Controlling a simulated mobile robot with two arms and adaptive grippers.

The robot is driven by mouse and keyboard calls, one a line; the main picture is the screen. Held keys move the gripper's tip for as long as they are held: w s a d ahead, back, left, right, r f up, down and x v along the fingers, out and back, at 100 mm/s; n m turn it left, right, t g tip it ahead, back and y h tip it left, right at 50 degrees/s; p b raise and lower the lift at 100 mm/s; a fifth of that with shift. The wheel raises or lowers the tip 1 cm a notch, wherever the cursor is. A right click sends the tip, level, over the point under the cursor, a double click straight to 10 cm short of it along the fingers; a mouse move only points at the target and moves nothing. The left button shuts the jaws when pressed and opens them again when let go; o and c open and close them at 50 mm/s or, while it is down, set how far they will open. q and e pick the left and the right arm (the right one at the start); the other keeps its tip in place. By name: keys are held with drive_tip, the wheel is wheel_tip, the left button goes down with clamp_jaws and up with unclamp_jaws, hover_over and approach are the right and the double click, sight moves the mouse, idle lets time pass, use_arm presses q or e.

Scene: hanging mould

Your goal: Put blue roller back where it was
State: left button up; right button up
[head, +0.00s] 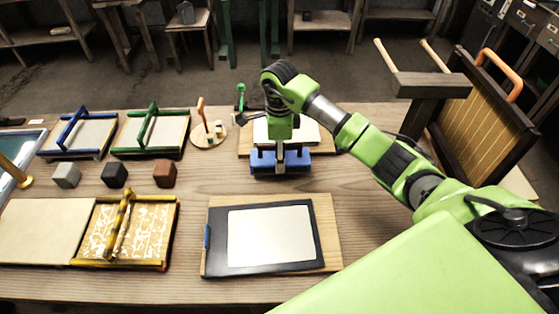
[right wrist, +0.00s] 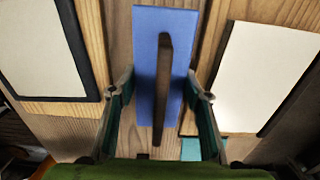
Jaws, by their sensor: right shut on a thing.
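The blue roller (head: 299,163) is a blue block at the near edge of the back board in the head view. My right gripper (head: 280,155) reaches down over it from above and is shut on it. In the right wrist view the blue roller (right wrist: 145,70) shows as a blue rectangle with a dark bar along it, between the two fingers of my right gripper (right wrist: 160,92). I cannot tell whether it touches the table or hangs just above it. My left gripper is in neither view.
A black-framed board with a pale sheet (head: 270,236) lies in front. Blue-handled (head: 95,135) and green-handled (head: 150,134) frames, several small blocks and a yellow frame (head: 170,235) lie left. A round stand (head: 208,140) is near the gripper. A large wooden mould (head: 480,130) stands right.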

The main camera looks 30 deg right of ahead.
wheel_tip(320, 180, down, 2)
drive_tip(key=shift+f+p, duration=0.15)
drive_tip(key=shift+p, duration=0.45)
drive_tip(key=shift+f, duration=0.3)
drive_tip(key=shift+f, duration=0.1)
